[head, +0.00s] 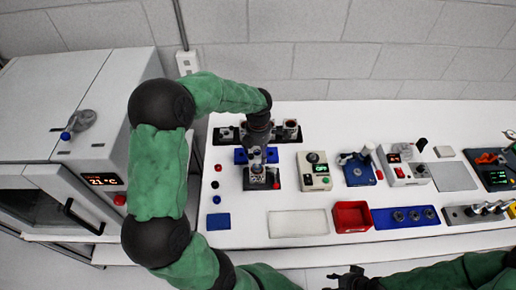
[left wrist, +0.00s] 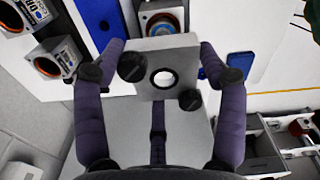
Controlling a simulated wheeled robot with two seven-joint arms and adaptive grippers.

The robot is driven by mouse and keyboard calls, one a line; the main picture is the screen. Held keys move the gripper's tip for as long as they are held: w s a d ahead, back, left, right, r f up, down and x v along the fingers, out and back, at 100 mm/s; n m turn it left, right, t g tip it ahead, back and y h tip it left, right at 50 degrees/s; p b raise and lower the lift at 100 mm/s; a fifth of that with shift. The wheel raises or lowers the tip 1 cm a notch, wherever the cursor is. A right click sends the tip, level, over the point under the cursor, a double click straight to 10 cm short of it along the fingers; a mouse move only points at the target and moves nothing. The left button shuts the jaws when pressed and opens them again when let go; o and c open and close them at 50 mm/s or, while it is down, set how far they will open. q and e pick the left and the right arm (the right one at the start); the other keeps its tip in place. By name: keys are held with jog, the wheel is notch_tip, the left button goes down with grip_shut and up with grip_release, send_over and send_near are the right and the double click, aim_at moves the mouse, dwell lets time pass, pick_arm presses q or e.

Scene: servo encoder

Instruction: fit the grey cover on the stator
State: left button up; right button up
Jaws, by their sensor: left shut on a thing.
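My left gripper (head: 257,153) points down over the blue fixture at the left part of the bench. In the left wrist view the gripper (left wrist: 160,62) is shut on the grey cover (left wrist: 178,48), a square plate with a round hole, held between its fingers. Beyond the cover's far edge shows the stator (left wrist: 168,20), a housing with a copper-coloured ring, partly hidden by the cover. The cover appears apart from the stator; the height gap cannot be told. In the head view the gripper hides most of both. My right gripper (head: 345,279) is at the bottom edge, away from the parts.
A black rack (head: 222,141) with several motor parts stands behind the blue fixture (head: 240,156). A dark base (head: 250,184) lies in front. A control box (head: 315,171), red bin (head: 351,217) and blue tray (head: 385,219) stand to the right. A pale mat (head: 298,223) is empty.

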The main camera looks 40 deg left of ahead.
pick_arm(q)
notch_tip(320, 180, down, 2)
jog(key=shift+f+b, duration=0.25)
jog(key=shift+b, duration=0.25)
jog(key=shift+r, duration=0.3)
jog(key=shift+f+b, duration=0.25)
jog(key=shift+b, duration=0.15)
dwell(0.3)
jog(key=shift+f, duration=0.1)
dwell(0.4)
jog(key=shift+f+b, duration=0.75)
jog(key=shift+f+b, duration=0.3)
jog(key=shift+f+b, duration=0.7)
jog(key=shift+f, duration=0.15)
jog(key=shift+f, duration=0.1)
jog(key=shift+f+b, duration=0.8)
